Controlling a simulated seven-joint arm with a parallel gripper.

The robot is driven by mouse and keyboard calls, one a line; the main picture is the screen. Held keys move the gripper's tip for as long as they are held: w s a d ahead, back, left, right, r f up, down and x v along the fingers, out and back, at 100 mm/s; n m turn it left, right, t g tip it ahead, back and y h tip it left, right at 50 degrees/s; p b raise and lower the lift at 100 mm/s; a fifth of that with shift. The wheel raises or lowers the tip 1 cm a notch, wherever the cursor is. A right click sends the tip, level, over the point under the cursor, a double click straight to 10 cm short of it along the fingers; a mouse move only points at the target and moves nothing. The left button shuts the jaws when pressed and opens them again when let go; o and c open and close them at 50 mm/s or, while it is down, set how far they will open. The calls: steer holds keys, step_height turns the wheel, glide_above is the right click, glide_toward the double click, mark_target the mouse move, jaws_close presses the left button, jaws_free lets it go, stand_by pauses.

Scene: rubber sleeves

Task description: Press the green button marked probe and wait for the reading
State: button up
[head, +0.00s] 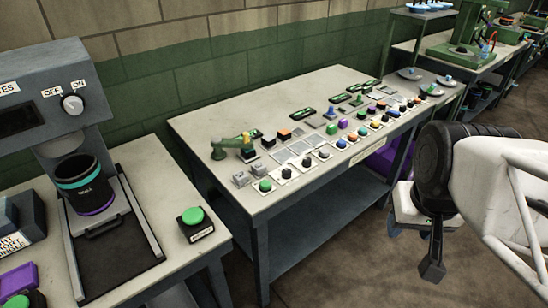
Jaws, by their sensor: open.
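A round green button (193,215) sits on a dark square box near the front right corner of the left table. A small white label (202,234) is on the box's front face, too small to read. A second green button (17,301) is cut off at the lower left, and no marking on it can be read. My gripper (432,262) hangs at the right, over the floor beside the long middle table, well apart from both buttons. It is open, and no object shows in it. Its fingers partly overlap in this view.
A grey machine with an OFF/ON knob (72,104) stands on the left table (135,160). A black cup with a teal band (84,190) is under its head. The middle table (235,105) bears many small coloured parts. A gap of floor separates the tables.

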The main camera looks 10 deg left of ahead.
stand_by(0.3)
jaws_close()
stand_by(1.6)
